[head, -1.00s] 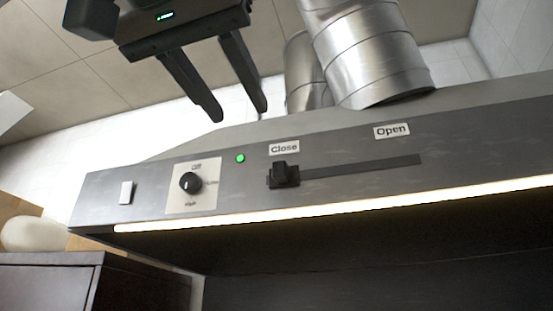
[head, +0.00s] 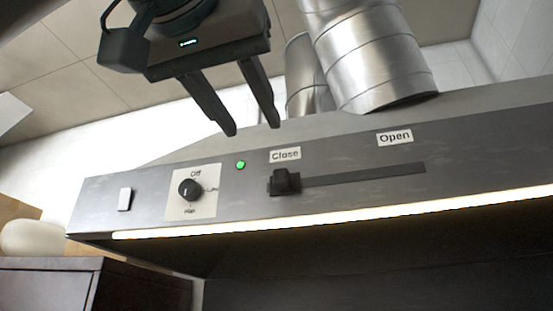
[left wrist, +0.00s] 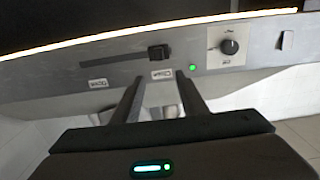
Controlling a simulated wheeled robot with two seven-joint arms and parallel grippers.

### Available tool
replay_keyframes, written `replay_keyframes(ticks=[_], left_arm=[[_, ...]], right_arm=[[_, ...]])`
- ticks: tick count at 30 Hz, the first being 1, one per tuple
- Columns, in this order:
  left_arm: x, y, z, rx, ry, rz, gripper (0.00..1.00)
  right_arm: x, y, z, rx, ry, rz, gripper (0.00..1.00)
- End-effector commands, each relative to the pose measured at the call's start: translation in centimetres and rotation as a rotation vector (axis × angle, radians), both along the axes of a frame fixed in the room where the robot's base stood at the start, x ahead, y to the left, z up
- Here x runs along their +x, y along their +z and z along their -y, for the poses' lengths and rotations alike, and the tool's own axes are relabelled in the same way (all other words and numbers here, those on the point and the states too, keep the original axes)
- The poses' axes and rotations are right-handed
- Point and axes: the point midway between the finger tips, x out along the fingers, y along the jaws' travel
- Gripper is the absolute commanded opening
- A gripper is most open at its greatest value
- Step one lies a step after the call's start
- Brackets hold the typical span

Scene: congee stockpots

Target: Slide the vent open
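The black vent slider knob (head: 285,181) sits at the left end of its dark slot (head: 365,174), below the "Close" label (head: 285,154). The "Open" label (head: 395,137) is above the slot's right end. My left gripper (head: 254,131) is open and empty, above and slightly left of the knob, apart from it. In the left wrist view the knob (left wrist: 158,52) lies just beyond the fingertips of the left gripper (left wrist: 159,76), roughly centred between them. My right gripper is not in view.
The grey hood panel also carries a rotary dial (head: 190,189), a green light (head: 240,165) and a white switch (head: 125,199). A lit strip (head: 330,215) runs along its lower edge. Silver ducts (head: 370,55) rise behind the hood, right of my gripper.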

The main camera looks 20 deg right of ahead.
Motion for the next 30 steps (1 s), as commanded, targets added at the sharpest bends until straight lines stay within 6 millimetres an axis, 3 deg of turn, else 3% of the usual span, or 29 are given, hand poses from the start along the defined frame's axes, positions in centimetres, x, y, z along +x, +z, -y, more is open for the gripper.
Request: replay_keyframes(ticks=[18, 30], left_arm=[[9.0, 0.3, 6.1, 0.001, -0.001, -0.002, 0.39], [11.1, 0.0, 7.6, 0.001, -0.002, 0.001, 0.39]], right_arm=[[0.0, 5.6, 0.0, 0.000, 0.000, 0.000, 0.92], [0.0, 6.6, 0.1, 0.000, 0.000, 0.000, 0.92]])
